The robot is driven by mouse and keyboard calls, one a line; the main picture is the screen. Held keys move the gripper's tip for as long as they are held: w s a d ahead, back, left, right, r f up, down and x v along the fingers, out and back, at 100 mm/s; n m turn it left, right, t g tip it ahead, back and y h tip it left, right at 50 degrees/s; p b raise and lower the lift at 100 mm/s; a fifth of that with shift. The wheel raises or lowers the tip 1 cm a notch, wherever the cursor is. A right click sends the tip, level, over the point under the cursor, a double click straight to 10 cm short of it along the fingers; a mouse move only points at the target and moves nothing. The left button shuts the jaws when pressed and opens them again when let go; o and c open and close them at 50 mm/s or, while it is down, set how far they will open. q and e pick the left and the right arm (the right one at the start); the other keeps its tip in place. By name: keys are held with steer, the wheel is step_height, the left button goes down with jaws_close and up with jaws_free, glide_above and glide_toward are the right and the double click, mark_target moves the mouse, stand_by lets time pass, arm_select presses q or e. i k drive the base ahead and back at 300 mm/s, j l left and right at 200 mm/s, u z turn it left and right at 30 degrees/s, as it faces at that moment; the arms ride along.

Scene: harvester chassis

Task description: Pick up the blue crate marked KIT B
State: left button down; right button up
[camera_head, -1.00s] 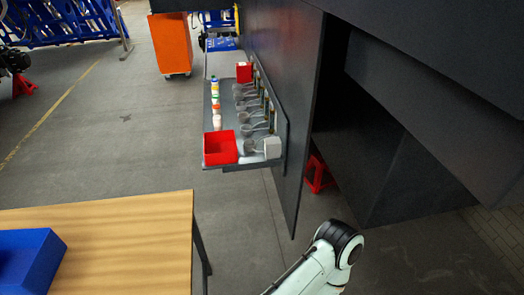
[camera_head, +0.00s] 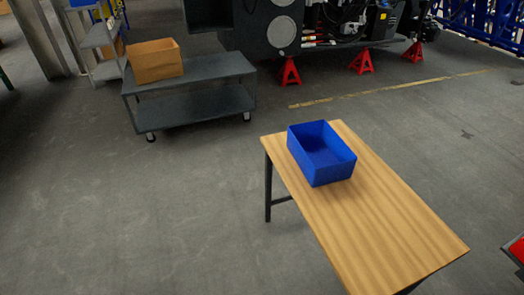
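A blue open-topped crate (camera_head: 334,171) sits upright on the far left part of a wooden table (camera_head: 400,222) in the head view. Its inside is dark and looks empty. No KIT B marking can be read on the sides that show. Neither of my grippers is in view, and nothing is touching the crate.
A grey two-shelf cart (camera_head: 195,88) with a cardboard box (camera_head: 154,61) on it stands behind and left of the table. Red stands (camera_head: 290,71) support machinery at the back. A bit of red shows at the right edge. The floor left of the table is clear.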

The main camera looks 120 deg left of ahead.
mark_target(323, 158)
steer(key=u, duration=3.45)
steer(key=i+j, duration=0.05)
